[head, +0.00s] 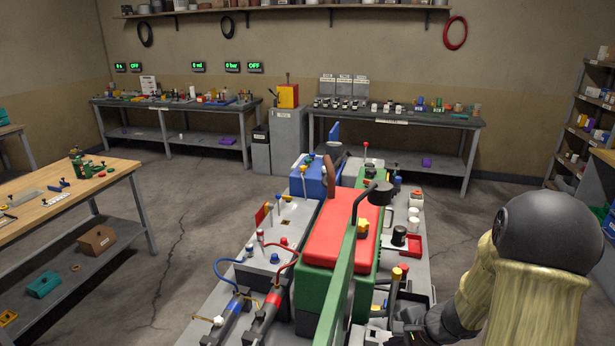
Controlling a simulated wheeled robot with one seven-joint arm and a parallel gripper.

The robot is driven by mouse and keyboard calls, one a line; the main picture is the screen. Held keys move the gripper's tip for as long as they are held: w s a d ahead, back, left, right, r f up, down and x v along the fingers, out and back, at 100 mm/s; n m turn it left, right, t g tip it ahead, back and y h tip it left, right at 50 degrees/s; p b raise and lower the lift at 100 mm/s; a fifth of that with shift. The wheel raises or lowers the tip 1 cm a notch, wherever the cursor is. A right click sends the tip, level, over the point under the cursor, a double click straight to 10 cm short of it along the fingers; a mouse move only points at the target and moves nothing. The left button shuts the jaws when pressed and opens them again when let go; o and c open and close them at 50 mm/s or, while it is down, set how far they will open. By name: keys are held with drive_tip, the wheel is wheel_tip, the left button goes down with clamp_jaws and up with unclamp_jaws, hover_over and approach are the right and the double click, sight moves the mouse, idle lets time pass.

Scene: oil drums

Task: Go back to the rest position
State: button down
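My arm comes in at the right of the head view, with a dark round joint and beige sleeves. My gripper (408,330) is a dark shape at the bottom edge, low over the right side of the grey workbench (212,312). Its fingers are small, dark and partly cut off, so I cannot tell whether they are open or hold anything. A yellow-and-red capped post (397,284) stands just above it in the picture. A green machine with a red top (340,240) stands to its left, with a green bar in front.
Red and blue hoses (272,252) lie on the bench's left part. White cups (414,214) and a red tray (413,244) sit on its right. A wooden table (60,205) stands left, grey benches (395,118) at the back, shelves (588,120) at right. Floor between is clear.

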drive_tip(key=s+a+r+n+g+h, duration=0.1)
drive_tip(key=s+a+r+n+h, duration=0.3)
drive_tip(key=s+r+n, duration=0.4)
drive_tip(key=s+n+h, duration=0.1)
drive_tip(key=s+n, duration=0.2)
drive_tip(key=n, duration=0.2)
drive_tip(key=shift+s+a+r+n, duration=0.2)
drive_tip(key=shift+a+r+n, duration=0.1)
drive_tip(key=shift+a+n, duration=0.1)
idle(2.4)
